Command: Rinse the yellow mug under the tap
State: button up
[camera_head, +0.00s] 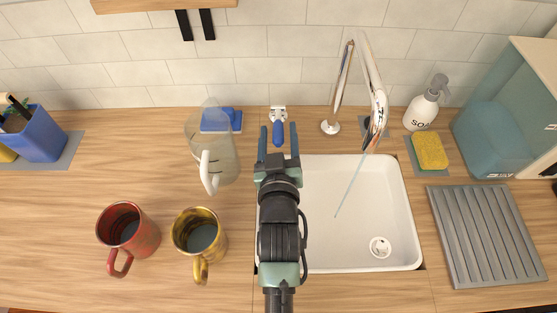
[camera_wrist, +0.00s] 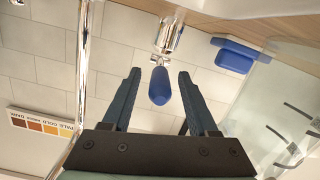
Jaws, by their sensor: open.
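The yellow mug (camera_head: 183,240) stands upright on the wooden counter left of the sink, handle toward the front, with something dark inside. The chrome tap (camera_head: 340,90) rises behind the white sink (camera_head: 340,165). A thin pale-blue stream (camera_head: 350,188) runs from its spout into the sink. A blue lever (camera_head: 278,134) on a chrome mount is left of the tap; it also shows in the wrist view (camera_wrist: 159,86). My gripper (camera_head: 278,142) is open, its fingers on either side of the blue lever with gaps visible in the wrist view (camera_wrist: 159,75). It holds nothing.
A red mug (camera_head: 127,215) and a clear jug (camera_head: 222,165) stand on the left counter. A blue block (camera_head: 228,120) is behind the jug. Soap (camera_head: 422,112), a yellow sponge (camera_head: 430,151), a grey ridged mat (camera_head: 487,235) and a bluish clear-sided cabinet (camera_head: 495,120) are at right.

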jog(key=s+r, duration=0.1)
jog(key=s, duration=0.9)
jog(key=shift+r+b, duration=0.2)
jog(key=shift+b, duration=0.15)
